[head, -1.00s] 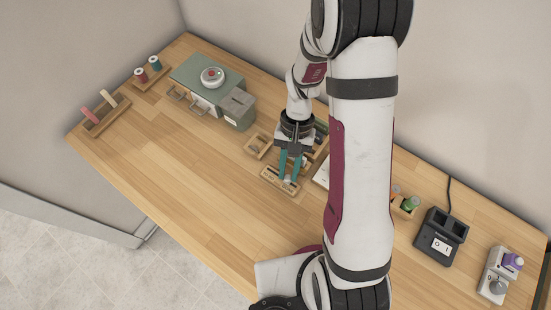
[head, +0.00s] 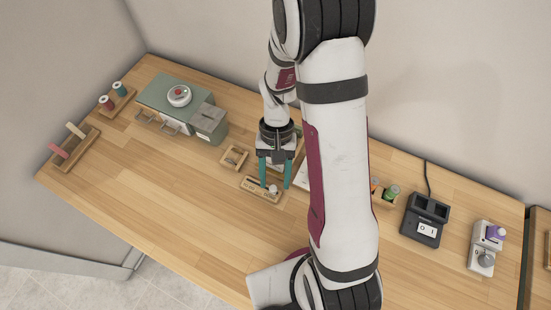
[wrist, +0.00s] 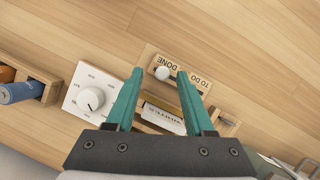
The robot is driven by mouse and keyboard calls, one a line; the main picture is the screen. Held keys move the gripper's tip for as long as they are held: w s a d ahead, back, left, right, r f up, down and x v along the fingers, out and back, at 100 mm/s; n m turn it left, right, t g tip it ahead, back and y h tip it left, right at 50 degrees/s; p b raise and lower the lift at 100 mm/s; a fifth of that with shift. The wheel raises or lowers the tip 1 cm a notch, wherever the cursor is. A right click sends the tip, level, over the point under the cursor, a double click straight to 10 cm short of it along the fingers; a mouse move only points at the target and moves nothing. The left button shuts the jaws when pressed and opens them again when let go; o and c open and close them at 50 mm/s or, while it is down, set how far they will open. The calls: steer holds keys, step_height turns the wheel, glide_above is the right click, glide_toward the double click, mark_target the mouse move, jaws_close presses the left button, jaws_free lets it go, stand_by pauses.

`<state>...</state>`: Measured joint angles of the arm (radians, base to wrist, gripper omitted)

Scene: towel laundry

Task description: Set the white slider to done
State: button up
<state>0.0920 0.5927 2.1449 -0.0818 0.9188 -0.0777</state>
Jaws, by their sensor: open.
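The slider board (head: 253,187) is a small wooden plate lying on the table, and it also shows in the wrist view (wrist: 203,88). Its words DONE and TO DO appear upside down in the wrist view. The white slider (wrist: 162,73) is a round knob beside the word DONE, at the left end of the board in that view. In the head view the white slider (head: 273,188) is small at the board's right end. My gripper (head: 275,186) is open, with teal fingers apart and empty. In the wrist view the knob appears between the fingertips; I cannot tell the exact height above it.
A white dial box (wrist: 90,99) and a wooden holder with spools (wrist: 22,92) are near the board. A small wooden tray (head: 234,157) and a green-grey machine (head: 180,103) stand left. A black switch box (head: 424,220) is right.

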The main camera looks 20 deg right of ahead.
mark_target(275, 187)
steer(key=v, duration=1.4)
steer(key=shift+r, duration=0.4)
steer(key=shift+r, duration=0.1)
